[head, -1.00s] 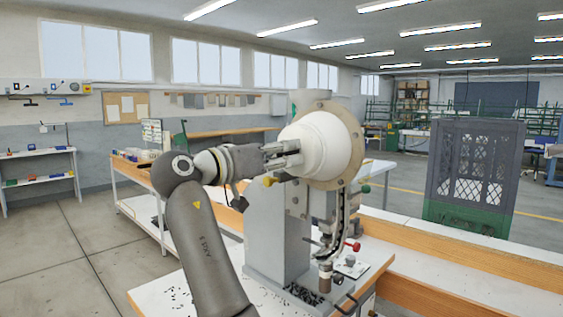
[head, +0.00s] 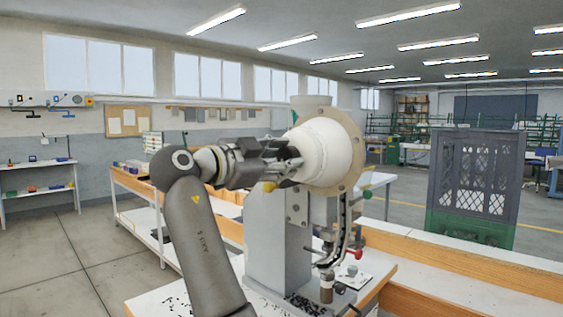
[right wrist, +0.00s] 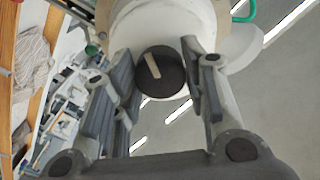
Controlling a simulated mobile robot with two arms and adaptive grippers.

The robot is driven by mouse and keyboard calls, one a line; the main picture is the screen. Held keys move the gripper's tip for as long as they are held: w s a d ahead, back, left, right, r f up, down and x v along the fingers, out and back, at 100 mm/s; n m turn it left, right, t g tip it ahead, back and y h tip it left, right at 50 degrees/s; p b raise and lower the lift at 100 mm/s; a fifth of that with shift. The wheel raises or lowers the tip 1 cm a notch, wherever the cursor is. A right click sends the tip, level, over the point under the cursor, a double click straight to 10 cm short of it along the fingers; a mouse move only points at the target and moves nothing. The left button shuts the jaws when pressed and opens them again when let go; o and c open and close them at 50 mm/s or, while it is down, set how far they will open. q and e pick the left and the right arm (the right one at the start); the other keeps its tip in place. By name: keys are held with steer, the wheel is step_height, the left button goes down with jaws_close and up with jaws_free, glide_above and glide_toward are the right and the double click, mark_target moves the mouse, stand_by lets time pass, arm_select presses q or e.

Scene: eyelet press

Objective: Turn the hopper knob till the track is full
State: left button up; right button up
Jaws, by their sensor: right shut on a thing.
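The white hopper bowl (head: 325,150) with its tan rim stands on the grey eyelet press (head: 272,235). In the right wrist view the dark round hopper knob (right wrist: 165,84), with a pale, tilted mark on its face, sits between my fingers. My right gripper (head: 291,164) is shut on this knob; it also shows in the right wrist view (right wrist: 158,70). In the head view the gripper hides the knob. The curved track (head: 345,222) runs down from the hopper's rim to the press head; how full it is is too small to tell. My left gripper is not in view.
Small dark pieces (head: 305,302) lie on the press base. A grey and green crate (head: 474,185) stands on the bench at the right. Open floor lies at the left.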

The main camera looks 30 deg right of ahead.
steer(key=shift+f+m, duration=0.2)
steer(key=shift+m, duration=2)
steer(key=o, duration=1)
steer(key=shift+w+r, duration=0.1)
steer(key=shift+r, duration=0.05)
steer(key=shift+a, duration=0.1)
steer(key=v, duration=0.7)
steer(key=shift+a, duration=0.25)
